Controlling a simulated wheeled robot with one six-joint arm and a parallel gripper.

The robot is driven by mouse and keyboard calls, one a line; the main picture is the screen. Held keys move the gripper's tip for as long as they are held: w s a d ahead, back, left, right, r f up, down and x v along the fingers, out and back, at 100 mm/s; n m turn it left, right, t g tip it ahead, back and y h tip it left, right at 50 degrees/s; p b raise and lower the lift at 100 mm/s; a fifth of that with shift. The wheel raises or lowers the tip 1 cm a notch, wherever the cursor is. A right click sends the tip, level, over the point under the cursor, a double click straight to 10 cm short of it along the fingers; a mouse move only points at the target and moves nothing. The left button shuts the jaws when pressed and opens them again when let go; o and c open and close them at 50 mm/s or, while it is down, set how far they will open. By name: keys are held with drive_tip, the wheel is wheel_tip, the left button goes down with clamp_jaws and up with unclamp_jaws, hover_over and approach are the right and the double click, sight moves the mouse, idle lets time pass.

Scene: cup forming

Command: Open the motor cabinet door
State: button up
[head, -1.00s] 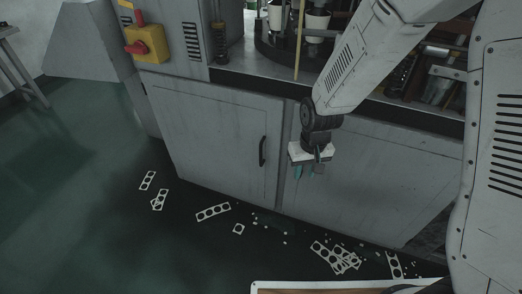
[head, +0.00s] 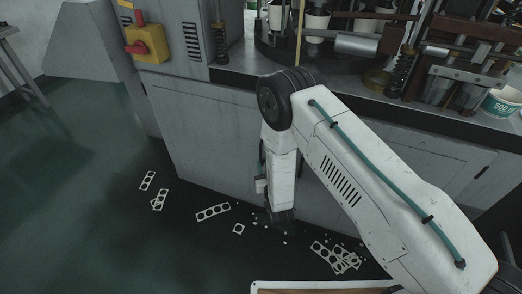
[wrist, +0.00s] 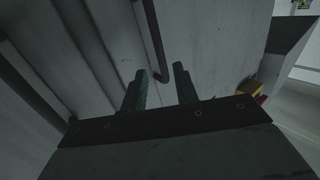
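The motor cabinet door (head: 205,135) is the grey left panel under the machine in the head view. It looks closed. Its dark bar handle is hidden behind my arm there, but the handle (wrist: 154,40) shows in the wrist view, running down from the top edge. My gripper (wrist: 160,69) is open, its two dark green fingers spread and empty. The handle's lower bent end appears between the fingertips; I cannot tell how far ahead of them it is. In the head view my gripper is mostly hidden by my arm.
A second grey door (head: 425,158) is to the right. A yellow box with a red switch (head: 146,44) is on the machine's left. Punched scrap strips (head: 213,212) and small bits lie on the floor. The green floor at left is clear.

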sight(261, 151)
drive_tip(key=shift+t, duration=0.3)
drive_tip(key=x, duration=0.5)
drive_tip(key=r+x, duration=0.1)
drive_tip(key=x, duration=0.2)
drive_tip(key=shift+r, duration=0.15)
clamp_jaws()
